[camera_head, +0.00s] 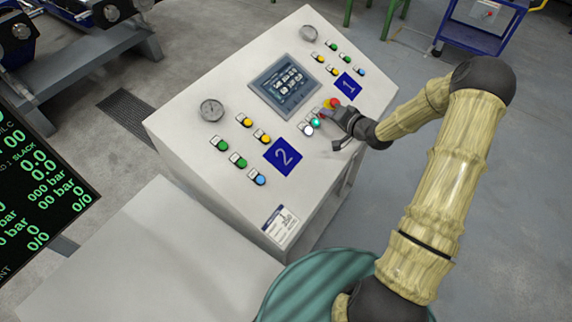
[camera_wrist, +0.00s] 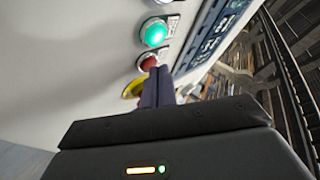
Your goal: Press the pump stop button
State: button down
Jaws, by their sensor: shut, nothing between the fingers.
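The control panel (camera_head: 215,165) is a sloped white console. In the wrist view, a red button (camera_wrist: 148,62) sits in a row below a green button (camera_wrist: 154,33), which looks lit. I take the red one for the pump stop button; its label is not readable. My gripper (camera_wrist: 160,72) is shut and empty, its fingertips at the lower right edge of the red button. I cannot tell whether they touch it. In the head view, my gripper (camera_head: 334,113) is over the panel's button row, beside the green button (camera_head: 316,122), and hides most of the red one.
A red emergency stop (camera_head: 333,102) on a yellow base sits close to my gripper, partly hidden in the wrist view. A touchscreen (camera_head: 285,84), gauges and several coloured buttons lie around. A blue cart (camera_head: 470,35) stands at the back right. The floor right of the console is clear.

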jog(key=shift+f, duration=0.15)
jog(key=shift+s+d+r+p, duration=0.15)
jog(key=shift+r+p, duration=0.25)
jog(key=shift+r, duration=0.05)
jog(key=shift+s+d+r+p, duration=0.1)
jog(key=shift+r+p, duration=0.3)
jog(key=shift+r, duration=0.05)
jog(key=r+p, duration=0.1)
jog(key=s+d+r+p, duration=0.1)
jog(key=r+p, duration=0.1)
jog(key=d+r+p, duration=0.1)
jog(key=r+p, duration=0.1)
jog(key=shift+s+r, duration=0.2)
jog(key=shift+s, duration=0.05)
dwell(1.4)
